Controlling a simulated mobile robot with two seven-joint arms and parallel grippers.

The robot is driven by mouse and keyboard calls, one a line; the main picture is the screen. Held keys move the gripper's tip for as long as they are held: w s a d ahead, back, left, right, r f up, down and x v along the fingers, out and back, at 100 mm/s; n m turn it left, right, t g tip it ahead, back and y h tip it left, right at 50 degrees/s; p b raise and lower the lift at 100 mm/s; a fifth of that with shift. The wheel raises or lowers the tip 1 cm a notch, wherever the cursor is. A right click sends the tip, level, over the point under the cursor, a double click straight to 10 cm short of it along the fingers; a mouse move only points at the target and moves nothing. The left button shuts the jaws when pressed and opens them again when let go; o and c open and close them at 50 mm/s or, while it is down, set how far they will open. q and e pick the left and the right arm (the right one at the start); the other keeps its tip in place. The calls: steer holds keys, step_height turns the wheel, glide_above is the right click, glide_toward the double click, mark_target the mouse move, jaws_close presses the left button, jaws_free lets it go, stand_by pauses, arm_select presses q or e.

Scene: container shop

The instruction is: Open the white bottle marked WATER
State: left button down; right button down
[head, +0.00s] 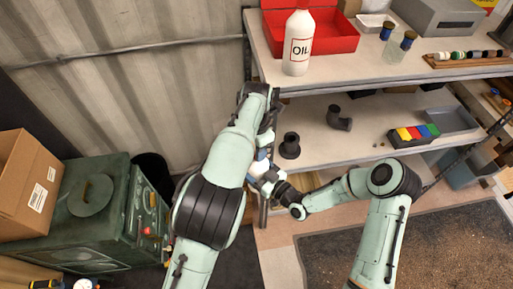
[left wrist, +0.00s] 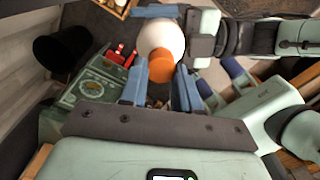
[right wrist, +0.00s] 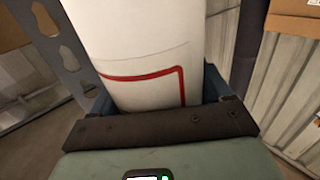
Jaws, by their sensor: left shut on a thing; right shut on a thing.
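A white bottle (left wrist: 158,38) with an orange cap (left wrist: 161,68) is held between my two grippers in front of the shelf's left end. My left gripper (left wrist: 162,88) is shut on the orange cap, one blue finger on each side. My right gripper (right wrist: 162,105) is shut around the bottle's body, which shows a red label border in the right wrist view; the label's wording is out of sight. In the head view the bottle (head: 259,168) is mostly hidden by my left arm. Another white bottle marked OIL (head: 297,46) stands on the upper shelf.
The upper shelf (head: 350,68) also carries a red toolbox (head: 338,40) and jars (head: 397,45). Black pipe fittings (head: 340,118) and coloured blocks (head: 414,132) are on the lower shelf. A green machine (head: 105,215) and a cardboard box (head: 25,185) are at left.

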arm_select(q)
steer(key=shift+s+d, duration=0.1)
steer(key=shift+d, duration=0.35)
steer(key=c, duration=0.8)
jaws_free()
steer(key=shift+a, duration=0.15)
